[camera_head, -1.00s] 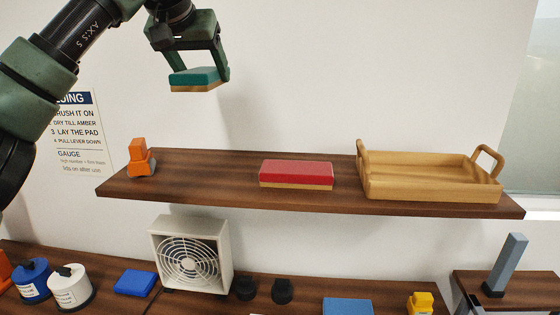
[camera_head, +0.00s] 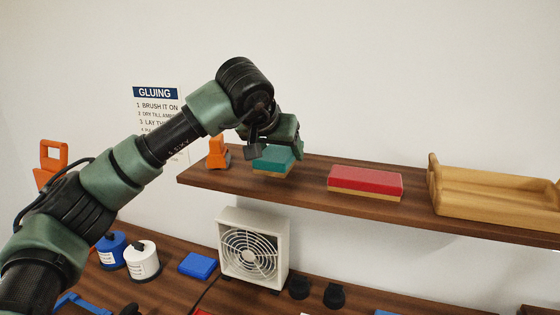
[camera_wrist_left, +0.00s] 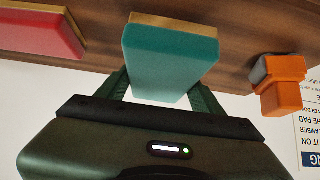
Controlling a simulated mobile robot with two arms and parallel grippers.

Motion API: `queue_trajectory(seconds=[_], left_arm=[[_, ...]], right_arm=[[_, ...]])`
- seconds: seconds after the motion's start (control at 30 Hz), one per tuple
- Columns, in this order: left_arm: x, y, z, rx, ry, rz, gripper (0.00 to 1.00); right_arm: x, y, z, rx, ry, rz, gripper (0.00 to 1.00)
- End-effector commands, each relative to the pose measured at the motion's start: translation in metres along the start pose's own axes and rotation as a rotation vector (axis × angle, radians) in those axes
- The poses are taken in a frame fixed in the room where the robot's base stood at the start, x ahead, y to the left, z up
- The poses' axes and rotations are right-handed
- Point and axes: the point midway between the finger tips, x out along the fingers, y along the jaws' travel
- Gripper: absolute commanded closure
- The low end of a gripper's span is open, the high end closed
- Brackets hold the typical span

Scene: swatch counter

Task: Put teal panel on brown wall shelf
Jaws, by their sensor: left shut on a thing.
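The teal panel (camera_head: 273,160) is a small block with a teal top and a tan underside. My left gripper (camera_head: 270,152) is shut on it, with a finger on each side. The panel is at the brown wall shelf (camera_head: 300,181), between an orange object and a red panel; I cannot tell whether it touches the board. In the left wrist view the teal panel (camera_wrist_left: 170,55) sits between the fingers, with the shelf board (camera_wrist_left: 225,25) behind it. My right gripper is in neither view.
On the shelf, the red panel (camera_head: 365,181) lies right of the teal one, the orange object (camera_head: 218,152) stands left, and a wooden tray (camera_head: 490,194) is farther right. Below are a white fan (camera_head: 253,250), a blue block (camera_head: 198,265) and glue pots (camera_head: 142,260).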

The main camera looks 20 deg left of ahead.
Motion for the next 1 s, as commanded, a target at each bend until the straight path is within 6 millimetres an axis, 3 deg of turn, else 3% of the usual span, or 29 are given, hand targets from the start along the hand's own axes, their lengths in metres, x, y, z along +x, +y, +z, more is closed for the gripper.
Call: queue_trajectory(seconds=[0.2, 0.57, 0.6, 0.63, 0.67, 1.0], left_arm=[[0.02, 0.0, 0.021, 0.001, -0.002, -0.001, 0.79], [0.024, 0.0, 0.024, 0.0, 0.0, -0.001, 0.79], [0.024, 0.0, 0.024, 0.0, -0.001, -0.001, 0.25], [0.024, 0.0, 0.024, 0.0, -0.001, -0.001, 0.16], [0.024, 0.0, 0.024, 0.0, -0.001, -0.001, 0.11], [0.021, 0.0, 0.022, 0.0, -0.001, -0.001, 0.11]], right_arm=[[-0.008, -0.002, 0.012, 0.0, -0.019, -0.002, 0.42], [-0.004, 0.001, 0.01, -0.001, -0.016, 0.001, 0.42], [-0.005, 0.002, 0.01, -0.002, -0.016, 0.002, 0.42], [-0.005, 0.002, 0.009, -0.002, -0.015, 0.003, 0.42], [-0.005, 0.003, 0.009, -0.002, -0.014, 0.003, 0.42], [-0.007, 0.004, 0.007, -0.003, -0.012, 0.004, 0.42]])
